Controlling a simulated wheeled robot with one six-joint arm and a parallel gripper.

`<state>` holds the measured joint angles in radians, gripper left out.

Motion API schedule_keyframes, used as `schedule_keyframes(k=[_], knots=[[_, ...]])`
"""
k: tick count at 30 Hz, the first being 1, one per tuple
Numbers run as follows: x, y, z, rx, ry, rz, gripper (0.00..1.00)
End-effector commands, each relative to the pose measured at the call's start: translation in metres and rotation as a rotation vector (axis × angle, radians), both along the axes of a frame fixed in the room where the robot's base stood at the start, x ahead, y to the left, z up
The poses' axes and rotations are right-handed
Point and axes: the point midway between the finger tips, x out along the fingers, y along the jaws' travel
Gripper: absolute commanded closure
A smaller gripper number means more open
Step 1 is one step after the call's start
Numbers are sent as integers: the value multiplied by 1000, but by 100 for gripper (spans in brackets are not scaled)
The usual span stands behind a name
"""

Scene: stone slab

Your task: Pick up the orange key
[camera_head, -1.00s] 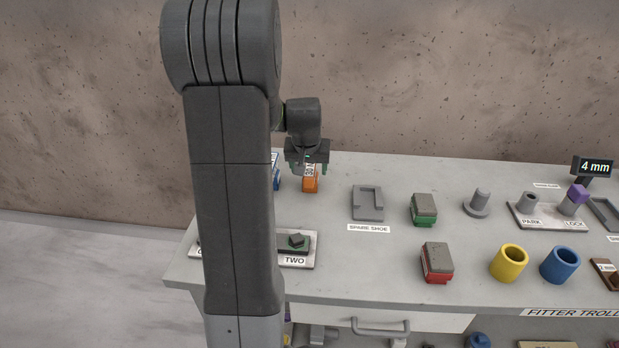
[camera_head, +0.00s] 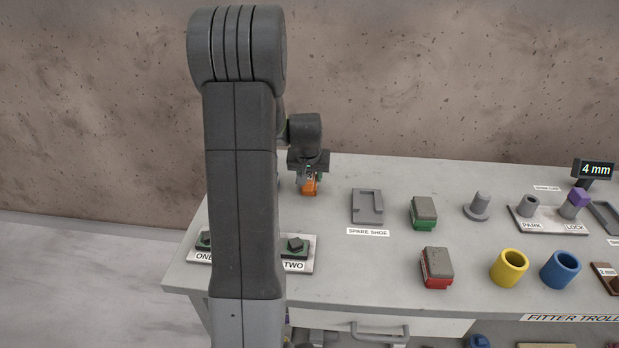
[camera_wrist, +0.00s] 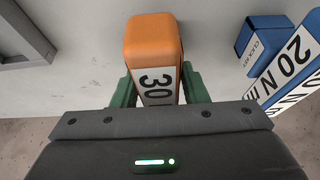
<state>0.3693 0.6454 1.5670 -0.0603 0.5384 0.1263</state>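The orange key (camera_wrist: 154,42) is a block with a white label reading "30". In the wrist view it stands between the green fingers of my gripper (camera_wrist: 158,88), one against each side with no clear gap. In the head view the orange key (camera_head: 309,188) is at the back left of the bench, under my gripper (camera_head: 308,178). My gripper looks shut on it. I cannot tell whether the key is off the bench top. Its lower part is hidden by my gripper in the wrist view.
A blue key labelled 20 N m (camera_wrist: 285,65) is close beside in the wrist view. The grey spare shoe (camera_head: 367,220) lies to the right. Green (camera_head: 423,213) and red (camera_head: 437,268) blocks, and yellow (camera_head: 509,267) and blue (camera_head: 560,269) cups, stand farther right.

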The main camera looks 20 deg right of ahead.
Motion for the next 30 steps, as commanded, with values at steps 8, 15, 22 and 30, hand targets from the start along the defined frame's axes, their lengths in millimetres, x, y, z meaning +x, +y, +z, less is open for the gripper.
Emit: schedule_keyframes(k=[8,15,22,30], knots=[[0,0,1,0,-1,0,100],[1,0,26,-3,-8,0,100],[1,0,73,-2,-6,0,100],[-1,10,102,0,0,30,100]])
